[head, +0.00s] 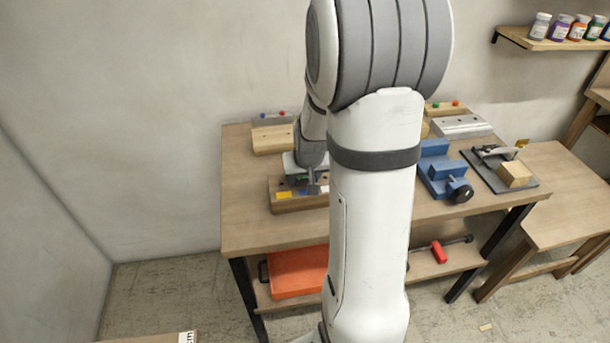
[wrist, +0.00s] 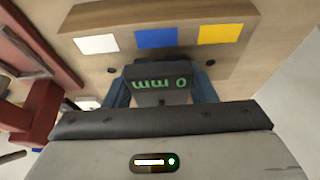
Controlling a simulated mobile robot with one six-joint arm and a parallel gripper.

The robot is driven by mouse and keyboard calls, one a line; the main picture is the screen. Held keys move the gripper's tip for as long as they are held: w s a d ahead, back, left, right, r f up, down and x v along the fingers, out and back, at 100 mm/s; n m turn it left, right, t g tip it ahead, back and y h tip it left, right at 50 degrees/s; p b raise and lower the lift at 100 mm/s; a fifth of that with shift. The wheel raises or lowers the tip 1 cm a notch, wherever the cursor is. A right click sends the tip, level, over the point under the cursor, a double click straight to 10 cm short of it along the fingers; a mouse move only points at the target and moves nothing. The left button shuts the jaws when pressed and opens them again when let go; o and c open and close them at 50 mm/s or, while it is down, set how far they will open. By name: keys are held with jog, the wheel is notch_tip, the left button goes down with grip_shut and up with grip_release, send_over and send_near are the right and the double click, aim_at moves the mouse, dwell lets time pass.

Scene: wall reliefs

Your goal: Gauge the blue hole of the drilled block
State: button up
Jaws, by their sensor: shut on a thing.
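The drilled block (head: 300,203) is a wooden block near the front left of the bench. In the wrist view, its face (wrist: 85,22) carries a white label (wrist: 97,44), a blue label (wrist: 156,38) and a yellow label (wrist: 219,34). Dark holes show below the white and yellow labels. My gripper (wrist: 160,88) is shut on a dark gauge (wrist: 150,72) whose green display, upside down, seems to read 0 mm. The gauge is in line with the blue label. It hides the blue hole, so I cannot tell whether its tip is inside. My gripper also shows over the block in the head view (head: 312,186).
A blue vise (head: 442,172) and a toggle clamp on a dark plate (head: 500,165) stand on the bench's right. Another wooden block (head: 272,138) is behind the drilled block. An orange case (head: 298,272) lies on the lower shelf. The bench's front left is clear.

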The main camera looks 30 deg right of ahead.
jog(key=o, duration=1.2)
jog(key=shift+c, duration=0.2)
jog(key=v, duration=0.7)
jog(key=shift+s+r, duration=0.2)
jog(key=shift+r, duration=0.2)
jog(key=s+a+r+n+g+y, duration=0.1)
jog(key=s+a+r+n, duration=0.2)
jog(key=s+a, duration=1)
jog(key=s+r, duration=0.2)
jog(key=s, duration=0.1)
jog(key=shift+s+a+r, duration=0.2)
jog(key=shift+r, duration=0.2)
jog(key=shift+c, duration=0.5)
